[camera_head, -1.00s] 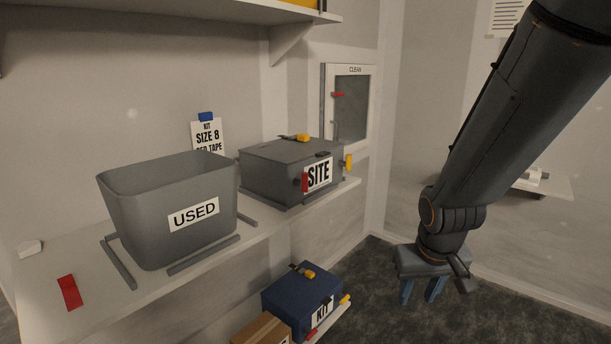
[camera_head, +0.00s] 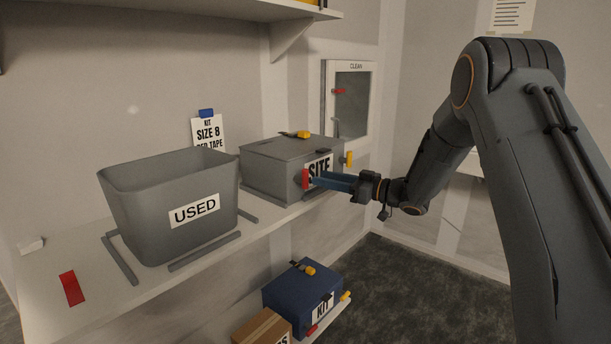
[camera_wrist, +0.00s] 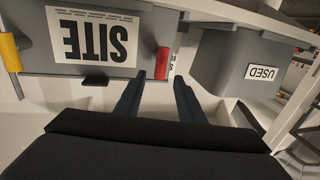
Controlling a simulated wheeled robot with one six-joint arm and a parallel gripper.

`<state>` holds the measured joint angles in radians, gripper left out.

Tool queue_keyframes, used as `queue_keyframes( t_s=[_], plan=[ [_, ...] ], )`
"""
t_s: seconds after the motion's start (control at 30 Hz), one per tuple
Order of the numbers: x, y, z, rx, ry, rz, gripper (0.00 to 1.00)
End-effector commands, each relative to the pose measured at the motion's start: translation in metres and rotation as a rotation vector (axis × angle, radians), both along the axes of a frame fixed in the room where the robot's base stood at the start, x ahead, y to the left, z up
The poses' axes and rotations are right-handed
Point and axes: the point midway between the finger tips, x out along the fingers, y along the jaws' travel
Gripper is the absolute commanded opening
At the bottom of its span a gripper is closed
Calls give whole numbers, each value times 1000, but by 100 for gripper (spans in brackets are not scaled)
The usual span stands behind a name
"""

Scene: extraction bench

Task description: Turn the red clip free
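The red clip (camera_head: 305,179) is upright on the front of the grey SITE box (camera_head: 270,175), at the left edge of its label. In the wrist view the red clip (camera_wrist: 162,62) appears just beyond and between my fingertips, with a gap on each side. My gripper (camera_head: 316,179) has its blue fingers pointing at the clip from the right; it also shows in the wrist view (camera_wrist: 160,79), open and empty. I cannot tell whether the fingertips reach alongside the clip. A yellow clip (camera_head: 349,160) sits at the box's right end, and another yellow piece (camera_head: 303,134) on its lid.
The grey USED bin (camera_head: 130,217) stands left of the box on the same shelf, between low rails. A red strip (camera_head: 71,289) lies at the shelf's left. A blue KIT box (camera_head: 285,292) with a red clip is below. A CLEAN hatch (camera_head: 351,100) is behind.

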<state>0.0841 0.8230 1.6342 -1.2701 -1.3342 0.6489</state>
Motion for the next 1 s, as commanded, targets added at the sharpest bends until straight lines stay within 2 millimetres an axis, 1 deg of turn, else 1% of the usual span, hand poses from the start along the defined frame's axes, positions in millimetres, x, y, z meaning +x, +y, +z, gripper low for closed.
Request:
queue_keyframes(
  t_s=[0.3, 0.5, 0.63, 0.87, 1.0],
  plan=[
    [19, 43, 1, 0, 0, 3, 36],
    [30, 61, 1, 0, 0, 1, 36],
    [32, 65, 0, -1, 0, -1, 36],
    [32, 65, 0, -1, 0, -2, 36],
    [32, 65, 0, 0, 0, -2, 12]
  ],
)
